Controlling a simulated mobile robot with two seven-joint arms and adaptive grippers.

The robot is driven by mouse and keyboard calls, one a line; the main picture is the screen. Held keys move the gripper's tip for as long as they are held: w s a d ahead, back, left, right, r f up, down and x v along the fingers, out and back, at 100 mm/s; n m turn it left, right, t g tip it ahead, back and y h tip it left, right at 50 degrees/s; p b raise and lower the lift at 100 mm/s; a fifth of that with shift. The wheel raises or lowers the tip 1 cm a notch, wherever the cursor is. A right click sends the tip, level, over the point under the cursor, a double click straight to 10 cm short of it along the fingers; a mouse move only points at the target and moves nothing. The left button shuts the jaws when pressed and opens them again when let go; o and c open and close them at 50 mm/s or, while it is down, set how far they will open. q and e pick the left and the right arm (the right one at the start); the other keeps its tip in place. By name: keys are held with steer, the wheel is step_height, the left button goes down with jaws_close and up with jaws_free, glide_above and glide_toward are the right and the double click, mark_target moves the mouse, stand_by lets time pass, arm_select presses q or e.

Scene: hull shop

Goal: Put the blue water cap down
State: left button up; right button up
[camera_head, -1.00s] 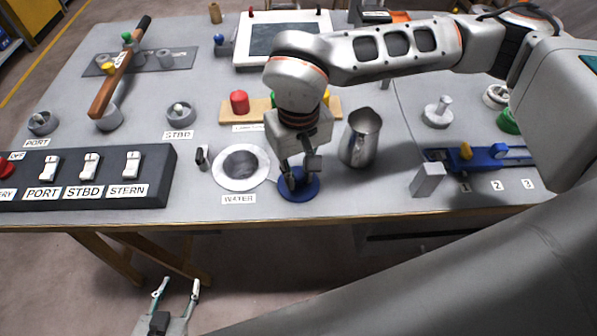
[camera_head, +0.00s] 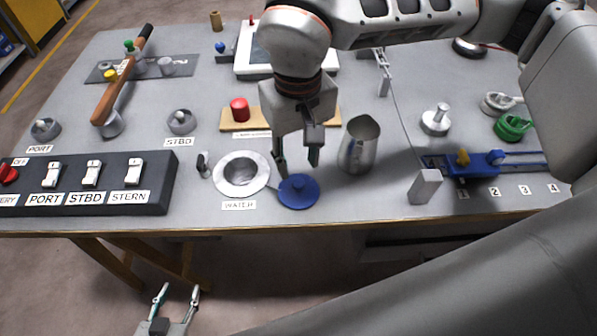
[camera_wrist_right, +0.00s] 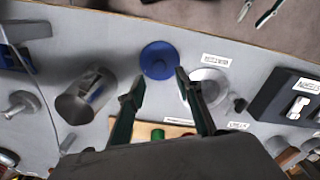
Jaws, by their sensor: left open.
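The blue water cap (camera_head: 298,192) lies flat on the table, knob up, just right of the round water opening (camera_head: 242,174); in the right wrist view the cap (camera_wrist_right: 159,60) shows beyond my fingertips. The opening's pale ring is uncovered, with the WATER label (camera_head: 239,205) in front. My right gripper (camera_head: 298,164) is open and empty, above and slightly behind the cap, its fingers apart and clear of the knob. My left gripper (camera_head: 178,289) is open and empty, low in front of the table.
A metal pitcher (camera_head: 360,146) stands right of the cap. A grey block (camera_head: 425,187) and a blue slide rail (camera_head: 490,164) are further right. A black switch panel (camera_head: 85,182) is at left. A board with a red knob (camera_head: 240,110) is behind.

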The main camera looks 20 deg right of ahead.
mark_target(298, 183)
steer(key=shift+r, duration=2.3)
